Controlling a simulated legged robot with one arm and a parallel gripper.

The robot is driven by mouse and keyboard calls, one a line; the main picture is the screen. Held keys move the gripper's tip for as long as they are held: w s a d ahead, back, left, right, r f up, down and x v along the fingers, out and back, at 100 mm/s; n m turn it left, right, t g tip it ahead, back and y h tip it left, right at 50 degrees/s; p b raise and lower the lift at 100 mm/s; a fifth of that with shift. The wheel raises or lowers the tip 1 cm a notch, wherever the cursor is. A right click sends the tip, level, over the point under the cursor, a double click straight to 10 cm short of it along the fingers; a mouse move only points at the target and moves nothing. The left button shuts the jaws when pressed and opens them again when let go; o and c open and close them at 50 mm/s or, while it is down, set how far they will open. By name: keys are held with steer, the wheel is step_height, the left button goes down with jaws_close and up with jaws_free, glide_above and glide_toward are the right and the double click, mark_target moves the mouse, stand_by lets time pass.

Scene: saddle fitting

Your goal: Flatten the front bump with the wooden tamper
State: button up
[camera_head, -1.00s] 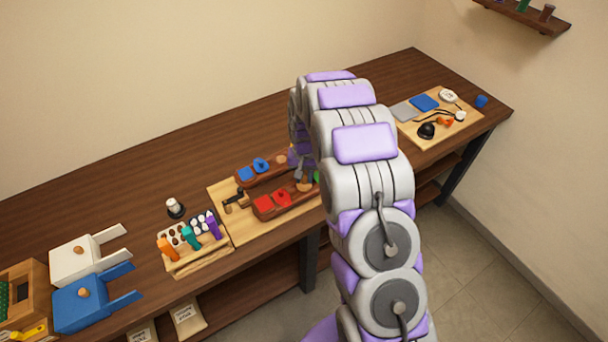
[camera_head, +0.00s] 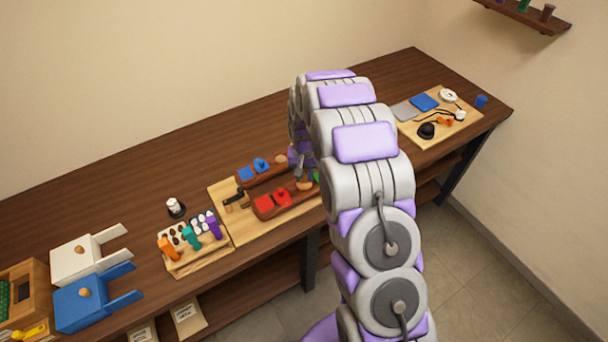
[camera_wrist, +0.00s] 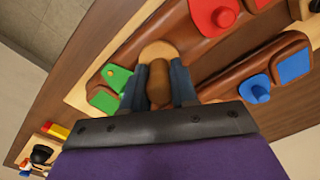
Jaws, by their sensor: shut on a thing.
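My gripper (camera_wrist: 160,84) is shut on the brown wooden tamper (camera_wrist: 158,90), whose rounded top shows between the two fingers in the wrist view. A tan rounded patch (camera_wrist: 158,50), seemingly the front bump, lies just beyond the tamper on the front brown bar, between its red and green pieces. In the head view a tan bump (camera_head: 304,184) shows on that bar, right under my gripper (camera_head: 300,170). The tamper's lower end is hidden, so I cannot tell if it touches the bump. Another tan bump (camera_head: 281,158) sits on the rear bar.
Red pieces (camera_head: 272,201) and a green piece (camera_wrist: 118,77) sit on the front bar. Blue pieces (camera_head: 254,168) sit on the rear bar. A rack of coloured tools (camera_head: 193,240) stands left of the wooden board (camera_head: 240,232). Bare bench lies behind the board.

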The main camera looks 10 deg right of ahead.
steer(key=shift+r+p, duration=0.55)
steer(key=shift+r, duration=1.65)
steer(key=shift+s, duration=0.1)
